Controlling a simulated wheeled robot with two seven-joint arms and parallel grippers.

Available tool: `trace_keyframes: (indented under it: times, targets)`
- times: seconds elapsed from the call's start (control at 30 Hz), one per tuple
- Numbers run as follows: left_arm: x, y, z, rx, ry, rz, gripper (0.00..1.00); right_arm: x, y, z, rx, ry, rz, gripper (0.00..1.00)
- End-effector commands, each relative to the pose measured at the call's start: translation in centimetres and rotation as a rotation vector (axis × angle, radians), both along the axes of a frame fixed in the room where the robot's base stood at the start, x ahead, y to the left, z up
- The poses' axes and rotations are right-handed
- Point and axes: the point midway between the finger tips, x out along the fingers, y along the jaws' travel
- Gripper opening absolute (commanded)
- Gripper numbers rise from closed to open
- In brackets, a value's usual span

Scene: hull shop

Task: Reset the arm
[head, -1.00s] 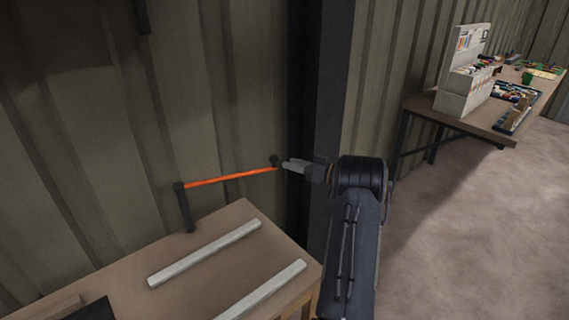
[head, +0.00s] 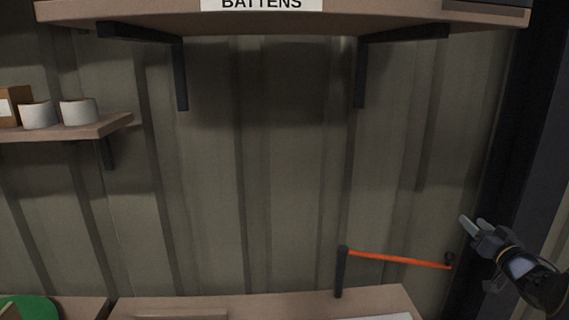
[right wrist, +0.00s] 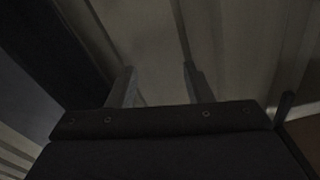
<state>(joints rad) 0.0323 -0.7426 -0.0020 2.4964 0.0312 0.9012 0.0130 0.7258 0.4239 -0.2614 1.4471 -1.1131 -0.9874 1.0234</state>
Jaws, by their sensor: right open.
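My right gripper (head: 470,224) is at the right side of the head view, in front of the corrugated wall, its fingers pointing up and left. Its two fingers show apart in the right wrist view (right wrist: 160,85), with nothing between them. The gripper is above and right of the bar's knob end; I cannot tell the gap in depth. My left gripper does not show.
A bench top (head: 262,304) spans the bottom. A high shelf labelled BATTENS (head: 380,18) on dark brackets overhangs the wall. A left shelf (head: 105,126) holds two white cups and a box. A dark column (head: 520,150) stands at the right. The wall between is clear.

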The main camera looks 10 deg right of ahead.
Motion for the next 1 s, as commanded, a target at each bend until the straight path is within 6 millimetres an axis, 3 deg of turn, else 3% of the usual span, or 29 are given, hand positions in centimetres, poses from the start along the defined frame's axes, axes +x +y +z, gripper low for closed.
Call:
trace_keyframes:
  times: [0.03,0.1,0.17,0.23,0.5,0.7,0.83,1.0]
  targets:
    - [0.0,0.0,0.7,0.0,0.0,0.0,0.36,-0.3,1.5,3.5,0.01,0.001,-0.087,0.46]
    - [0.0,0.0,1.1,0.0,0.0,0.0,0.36,-1.3,3.5,5.7,0.044,0.05,-0.194,0.46]
    - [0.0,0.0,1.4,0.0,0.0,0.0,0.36,-2.6,5.9,6.6,0.088,0.118,-0.256,0.46]
    - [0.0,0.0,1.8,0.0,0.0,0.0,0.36,-4.7,9.6,6.4,0.146,0.228,-0.288,0.46]
    - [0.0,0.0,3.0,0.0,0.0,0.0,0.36,-15.2,26.5,0.9,0.27,0.705,-0.079,0.46]
    - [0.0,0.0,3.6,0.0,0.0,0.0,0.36,-23.6,36.5,-3.1,0.258,0.967,0.197,0.46]
    - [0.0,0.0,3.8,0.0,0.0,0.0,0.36,-27.4,40.1,-4.7,0.237,1.066,0.332,0.46]
    - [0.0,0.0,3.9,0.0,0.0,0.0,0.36,-29.5,41.8,-5.6,0.223,1.116,0.405,0.46]
